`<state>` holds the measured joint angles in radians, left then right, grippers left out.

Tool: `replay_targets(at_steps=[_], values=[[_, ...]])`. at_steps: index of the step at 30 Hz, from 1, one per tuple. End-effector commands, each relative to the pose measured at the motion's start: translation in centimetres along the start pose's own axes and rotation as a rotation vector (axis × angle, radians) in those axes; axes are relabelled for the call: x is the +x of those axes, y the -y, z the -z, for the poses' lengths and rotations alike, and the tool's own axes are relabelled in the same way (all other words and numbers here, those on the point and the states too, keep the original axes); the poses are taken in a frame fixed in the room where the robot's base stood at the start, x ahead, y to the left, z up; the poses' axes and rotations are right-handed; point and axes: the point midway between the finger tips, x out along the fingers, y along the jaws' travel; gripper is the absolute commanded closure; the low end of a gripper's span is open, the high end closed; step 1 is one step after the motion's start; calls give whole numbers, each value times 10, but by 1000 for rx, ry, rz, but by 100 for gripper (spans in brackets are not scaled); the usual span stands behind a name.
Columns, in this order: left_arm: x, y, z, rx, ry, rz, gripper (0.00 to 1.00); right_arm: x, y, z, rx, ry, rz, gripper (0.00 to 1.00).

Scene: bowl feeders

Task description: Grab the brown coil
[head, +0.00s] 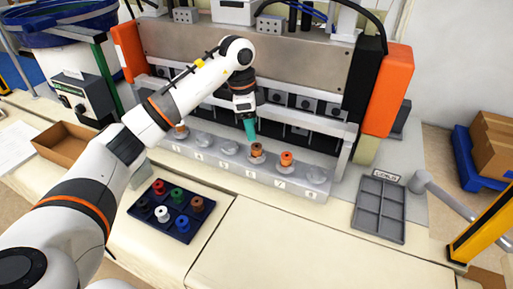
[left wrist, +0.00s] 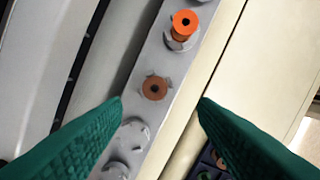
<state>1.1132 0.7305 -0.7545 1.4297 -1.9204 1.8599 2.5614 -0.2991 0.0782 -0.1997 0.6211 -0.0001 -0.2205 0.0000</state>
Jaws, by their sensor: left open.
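A brown coil (head: 257,150) stands on a holder of the grey rail (head: 230,168). In the left wrist view the brown coil (left wrist: 155,88) shows just beyond the gap between my fingertips. My left gripper (head: 249,130), with teal fingers, points down close above and slightly left of that coil in the head view. Its fingers are apart in the wrist view (left wrist: 160,103), with nothing between them. A second brown coil (head: 197,203) sits in the dark blue tray (head: 178,226), also partly seen in the wrist view (left wrist: 221,163). My right gripper is not in view.
An orange coil (head: 286,158) stands on the rail just right of the brown one. Another coil (head: 181,131) is near the rail's left end. The press machine (head: 265,60) rises behind. A grey compartment tray (head: 380,209) lies empty at right.

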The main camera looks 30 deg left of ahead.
Motion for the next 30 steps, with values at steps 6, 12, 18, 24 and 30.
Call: replay_targets(at_steps=[6,12,18,24,30], values=[[18,0,-1,0,0,1,46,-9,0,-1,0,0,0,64],[41,-4,-3,-1,-2,6,46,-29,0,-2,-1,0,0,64],[67,-6,-3,1,0,2,46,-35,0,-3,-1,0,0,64],[71,-6,-3,1,1,-1,46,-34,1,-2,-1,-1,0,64],[70,-6,-2,1,1,-1,69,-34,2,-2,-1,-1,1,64]])
